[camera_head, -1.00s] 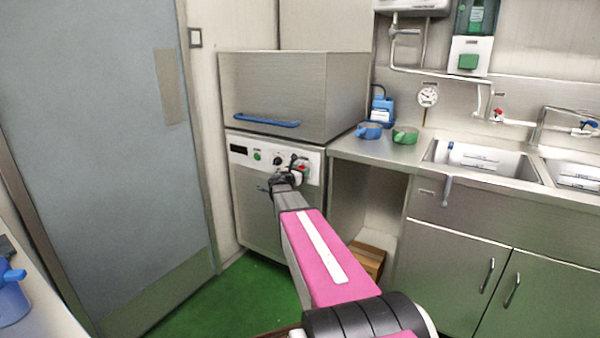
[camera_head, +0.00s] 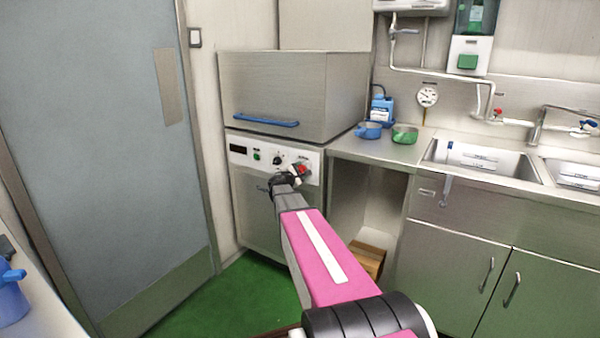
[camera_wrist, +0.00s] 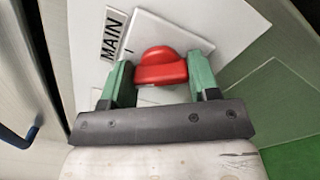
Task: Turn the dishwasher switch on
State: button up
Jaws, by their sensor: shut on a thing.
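The dishwasher (camera_head: 292,92) is a steel box with a blue handle, above a white control panel (camera_head: 240,160). The red main switch knob (camera_head: 304,169) sits at the right of that panel. In the wrist view the red knob (camera_wrist: 162,68) stands on a white plate beside a "MAIN" label (camera_wrist: 113,34). My gripper (camera_head: 295,173) is at the knob. Its two green fingers (camera_wrist: 160,84) lie on either side of the knob and are shut on it. The knob's lower part is partly hidden behind the gripper body.
A black knob (camera_head: 277,160) and a green button (camera_head: 256,155) sit left of the red knob. A steel counter (camera_head: 375,150) with blue and green pans adjoins on the right. A grey door (camera_head: 100,150) stands at the left.

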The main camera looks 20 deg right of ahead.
jog(key=shift+s+f+m, duration=0.1)
jog(key=shift+f+m, duration=0.05)
jog(key=shift+m, duration=3.55)
jog(key=o, duration=0.9)
jog(key=v, duration=1.1)
